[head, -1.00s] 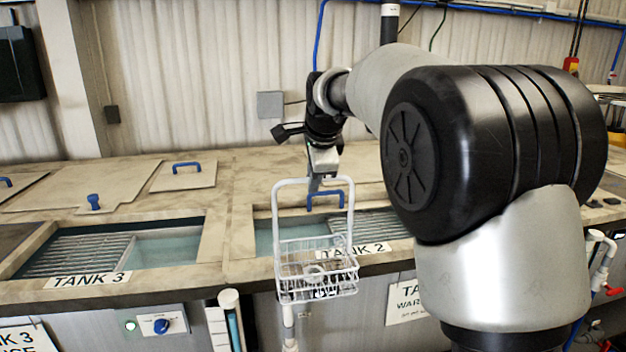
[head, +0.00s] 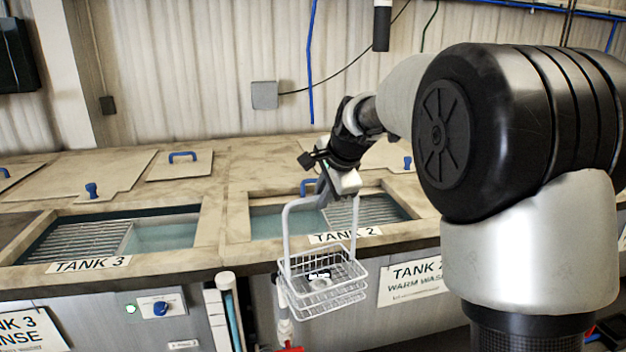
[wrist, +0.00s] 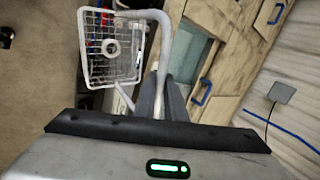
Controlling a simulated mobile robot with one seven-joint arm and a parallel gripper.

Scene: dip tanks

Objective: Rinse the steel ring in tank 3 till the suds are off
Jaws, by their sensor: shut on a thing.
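My gripper (head: 330,192) is shut on the handle of a white wire basket (head: 322,287). The basket hangs in front of the tank 2 edge, outside the tanks. The steel ring (head: 320,281) lies in the basket; it also shows in the wrist view (wrist: 110,48). Whether suds cling to it is too small to tell. Tank 3 (head: 207,226) is open at the left, with water at its right side and a ribbed metal rack at its left. My gripper is to the right of tank 3.
Tank 2 (head: 243,220), also open, lies behind the basket. Flat lids with blue handles (head: 183,155) lie on the deck behind the tanks. A white pipe (head: 227,282) stands at the front between them. A blue knob (head: 160,308) is on the front panel.

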